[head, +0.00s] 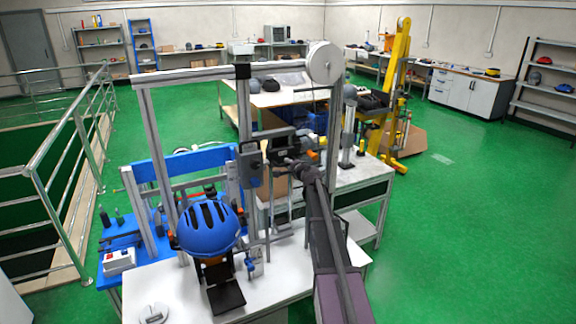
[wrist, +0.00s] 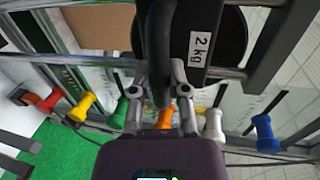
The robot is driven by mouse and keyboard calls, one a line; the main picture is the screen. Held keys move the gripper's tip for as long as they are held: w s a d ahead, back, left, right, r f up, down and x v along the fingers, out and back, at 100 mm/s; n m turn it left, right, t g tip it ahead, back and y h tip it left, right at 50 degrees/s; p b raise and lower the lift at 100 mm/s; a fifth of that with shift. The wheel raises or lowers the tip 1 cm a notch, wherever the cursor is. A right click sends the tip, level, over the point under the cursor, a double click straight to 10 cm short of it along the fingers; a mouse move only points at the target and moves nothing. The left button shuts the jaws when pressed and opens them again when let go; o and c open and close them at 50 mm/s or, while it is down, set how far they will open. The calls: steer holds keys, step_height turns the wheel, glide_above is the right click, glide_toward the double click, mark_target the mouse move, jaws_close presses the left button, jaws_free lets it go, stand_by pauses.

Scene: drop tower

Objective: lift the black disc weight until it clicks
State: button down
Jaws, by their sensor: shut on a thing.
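The black disc weight (wrist: 232,48) fills the top middle of the wrist view and bears a white "2 kg" label. A dark upright handle (wrist: 159,35) stands in front of it. My gripper (wrist: 162,88) is shut on this handle, one finger on each side. In the head view my gripper (head: 292,163) is inside the tall grey frame (head: 143,118), beside its right post. There the weight is hard to tell apart from the dark parts around the gripper. Whether it rests on anything is hidden.
A blue helmet (head: 208,227) sits on a black stand at the frame's left, on the white table (head: 180,290). A grey box (head: 250,165) is close left of my gripper. Several coloured dumbbell-shaped pieces, one green (wrist: 120,113), show below the weight. Open green floor lies right.

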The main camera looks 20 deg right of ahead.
steer(key=shift+w+d, duration=0.1)
steer(key=shift+w, duration=0.05)
steer(key=c, duration=0.6)
jaws_free()
steer(key=shift+f, duration=0.15)
